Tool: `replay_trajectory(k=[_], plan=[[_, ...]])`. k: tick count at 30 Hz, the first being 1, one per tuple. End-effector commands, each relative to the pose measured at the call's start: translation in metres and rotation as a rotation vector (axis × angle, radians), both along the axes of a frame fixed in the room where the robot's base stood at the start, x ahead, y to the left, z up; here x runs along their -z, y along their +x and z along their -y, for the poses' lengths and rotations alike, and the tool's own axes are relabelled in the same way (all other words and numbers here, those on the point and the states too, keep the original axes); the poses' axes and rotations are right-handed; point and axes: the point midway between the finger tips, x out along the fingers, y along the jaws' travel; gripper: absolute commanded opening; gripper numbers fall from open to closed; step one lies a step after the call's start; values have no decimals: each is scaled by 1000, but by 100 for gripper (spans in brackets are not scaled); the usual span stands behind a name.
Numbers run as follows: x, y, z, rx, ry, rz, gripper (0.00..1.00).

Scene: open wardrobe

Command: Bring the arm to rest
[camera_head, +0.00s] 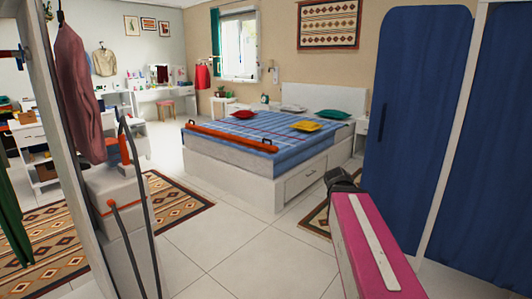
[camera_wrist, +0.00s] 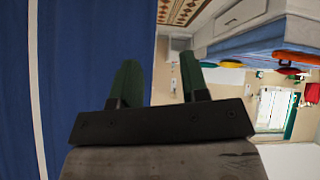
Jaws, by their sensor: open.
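My arm (camera_head: 375,245), pink with a pale stripe, reaches up from the lower right in the head view. My gripper (camera_head: 342,180) is the dark end of it, in front of the bed's near right corner and left of the blue wardrobe doors. Its fingers are hard to make out there. In the wrist view my gripper (camera_wrist: 158,78) shows two dark green fingers standing well apart, with nothing between them. The wrist view is turned over, with the window low at the right.
Blue door panels (camera_head: 418,100) stand close on the right. The bed (camera_head: 230,172) with cushions is beyond my gripper. A pink garment (camera_head: 78,95) hangs at the left. Patterned rugs (camera_head: 175,200) lie on the floor. Tiled floor (camera_head: 240,240) is clear in the middle.

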Motion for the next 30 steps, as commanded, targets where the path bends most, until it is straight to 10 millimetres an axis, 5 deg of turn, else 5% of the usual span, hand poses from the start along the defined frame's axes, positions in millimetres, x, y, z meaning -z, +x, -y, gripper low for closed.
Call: replay_trajectory(k=[6,15,21,30], plan=[[91,-33,-44,-108,113,-261,41],[186,-93,-103,-284,284,-566,41],[214,-118,-124,-355,354,-669,41],[218,-122,-128,-370,368,-687,41]])
